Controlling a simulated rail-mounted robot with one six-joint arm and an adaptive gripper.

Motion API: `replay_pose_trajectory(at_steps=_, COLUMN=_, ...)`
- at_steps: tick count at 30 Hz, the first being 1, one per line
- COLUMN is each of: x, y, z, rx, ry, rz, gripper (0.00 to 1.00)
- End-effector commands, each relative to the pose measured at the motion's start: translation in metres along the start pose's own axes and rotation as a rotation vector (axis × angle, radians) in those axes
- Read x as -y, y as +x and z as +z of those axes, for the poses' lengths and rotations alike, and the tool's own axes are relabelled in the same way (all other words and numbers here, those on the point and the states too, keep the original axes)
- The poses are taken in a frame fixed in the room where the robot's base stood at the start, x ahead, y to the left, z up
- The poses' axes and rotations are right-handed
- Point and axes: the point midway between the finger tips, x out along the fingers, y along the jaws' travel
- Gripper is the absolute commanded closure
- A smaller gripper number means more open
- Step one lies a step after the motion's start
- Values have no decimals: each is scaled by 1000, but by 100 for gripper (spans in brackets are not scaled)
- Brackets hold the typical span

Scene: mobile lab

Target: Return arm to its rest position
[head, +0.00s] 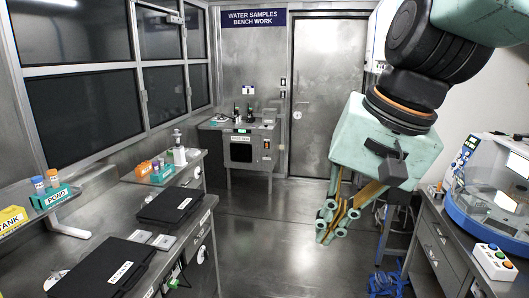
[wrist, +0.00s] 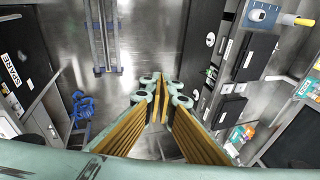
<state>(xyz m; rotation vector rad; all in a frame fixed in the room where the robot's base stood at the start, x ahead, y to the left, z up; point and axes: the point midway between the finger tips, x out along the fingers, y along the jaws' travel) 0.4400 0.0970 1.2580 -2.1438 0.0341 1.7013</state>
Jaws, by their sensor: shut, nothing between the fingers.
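My gripper (head: 334,220) hangs from the teal arm on the right side of the head view, pointing down over the open floor between the benches. In the wrist view my gripper (wrist: 160,88) shows its fingers shut with the tips together. Nothing is held between them. The gripper touches no bench or object that I can see.
The left bench (head: 110,215) carries black cases (head: 172,204) and tube racks. The right bench (head: 440,225) holds a blue-rimmed machine (head: 490,190) and a button box (head: 495,262). Blue cable (wrist: 82,108) lies on the floor. The middle floor (head: 270,235) is clear.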

Motion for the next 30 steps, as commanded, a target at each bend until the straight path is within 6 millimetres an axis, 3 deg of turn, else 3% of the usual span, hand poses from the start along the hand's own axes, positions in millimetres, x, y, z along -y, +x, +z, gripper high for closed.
replay_pose_trajectory(at_steps=16, x=-71, y=-33, z=66, rx=-66, ry=-181, rz=99, gripper=100)
replay_pose_trajectory(at_steps=30, x=-127, y=-47, z=118, rx=-105, ry=-318, rz=193, gripper=100)
